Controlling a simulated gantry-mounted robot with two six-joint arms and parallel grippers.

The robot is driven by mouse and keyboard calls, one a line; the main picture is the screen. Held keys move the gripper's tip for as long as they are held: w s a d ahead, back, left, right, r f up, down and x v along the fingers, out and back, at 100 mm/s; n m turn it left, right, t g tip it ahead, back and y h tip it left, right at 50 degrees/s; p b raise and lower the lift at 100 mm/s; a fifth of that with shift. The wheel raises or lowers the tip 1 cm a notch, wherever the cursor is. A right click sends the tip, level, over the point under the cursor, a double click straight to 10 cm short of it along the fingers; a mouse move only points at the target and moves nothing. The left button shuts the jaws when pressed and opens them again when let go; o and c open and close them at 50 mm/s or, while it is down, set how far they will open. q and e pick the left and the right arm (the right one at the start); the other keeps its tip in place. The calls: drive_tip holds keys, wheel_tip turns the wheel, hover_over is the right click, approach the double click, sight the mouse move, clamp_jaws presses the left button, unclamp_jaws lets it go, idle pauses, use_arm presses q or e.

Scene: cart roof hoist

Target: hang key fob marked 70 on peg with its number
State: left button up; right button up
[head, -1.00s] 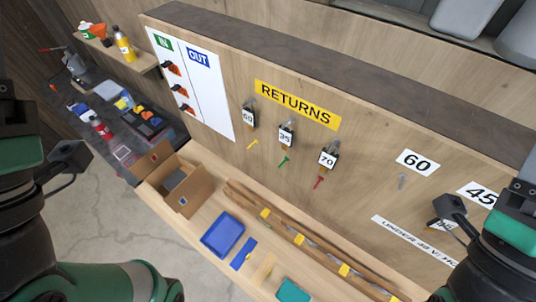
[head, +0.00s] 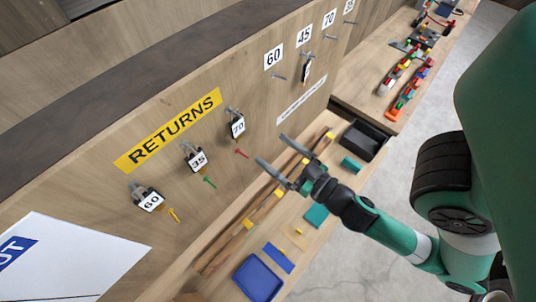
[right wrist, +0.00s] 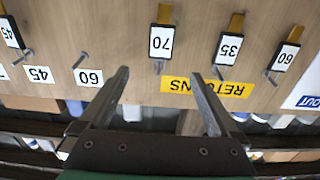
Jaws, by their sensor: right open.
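The key fob marked 70 (head: 237,127) hangs on a peg under the RETURNS sign, beside fobs 35 (head: 198,160) and 60 (head: 150,202). In the right wrist view fob 70 (right wrist: 161,42) appears upside down, just beyond and between the fingertips. My right gripper (head: 270,150) is open and empty, in front of the board and apart from the fob; its two fingers also frame the right wrist view (right wrist: 158,76). The number label 70 (head: 329,19) is farther along the board, with a bare peg (head: 329,37) below it. My left gripper is out of view.
Label 60 (head: 274,56) has a bare peg below. A fob (head: 306,70) hangs under label 45 (head: 304,36). Below the board, the bench holds a blue tray (head: 258,278), teal blocks and wooden rails. A black tray (head: 364,140) stands to the right.

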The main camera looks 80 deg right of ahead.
sight(237, 122)
drive_tip(key=x, duration=1.1)
drive_tip(key=shift+r, duration=0.25)
drive_tip(key=shift+w+d+f, duration=0.15)
drive_tip(key=shift+w+d, duration=0.05)
drive_tip(key=shift+w, duration=0.2)
clamp_jaws()
drive_tip(key=shift+r+p, duration=0.3)
drive_tip(key=shift+r, duration=0.1)
drive_tip(key=shift+a, duration=0.1)
